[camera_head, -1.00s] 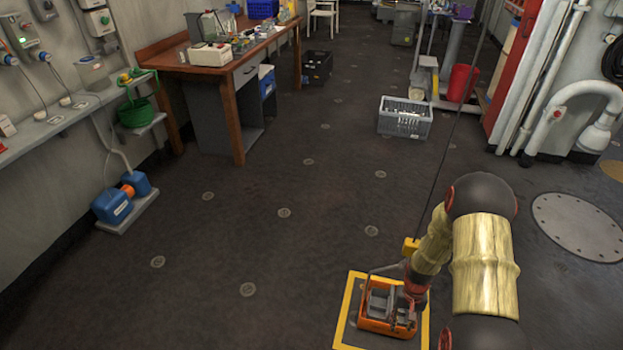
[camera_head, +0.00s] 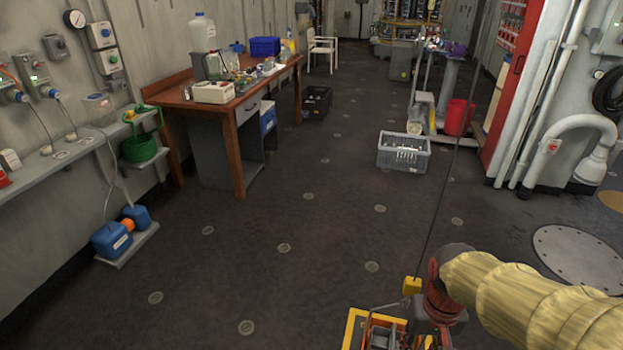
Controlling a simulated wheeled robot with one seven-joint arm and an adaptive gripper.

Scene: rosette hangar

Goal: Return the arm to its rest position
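My arm enters from the lower right, with pale yellow sleeves and a dark red wrist joint. My gripper (camera_head: 428,335) hangs below that wrist at the bottom edge, beside the right side of an orange crate (camera_head: 369,333) with grey contents. Its fingers are small, dark and partly cut off, so I cannot tell whether they are open or shut, or whether they touch the crate. The crate stands within a yellow square outline (camera_head: 349,328) on the floor, also cut off by the bottom edge. A yellow block (camera_head: 411,285) on a thin dark line is just left of the wrist.
A wooden workbench (camera_head: 236,105) with equipment stands at the upper left. A grey basket (camera_head: 403,153) and a red bucket (camera_head: 458,117) are on the floor ahead. White pipes (camera_head: 575,122) run along the right wall. Blue containers (camera_head: 112,240) sit at left. The middle floor is clear.

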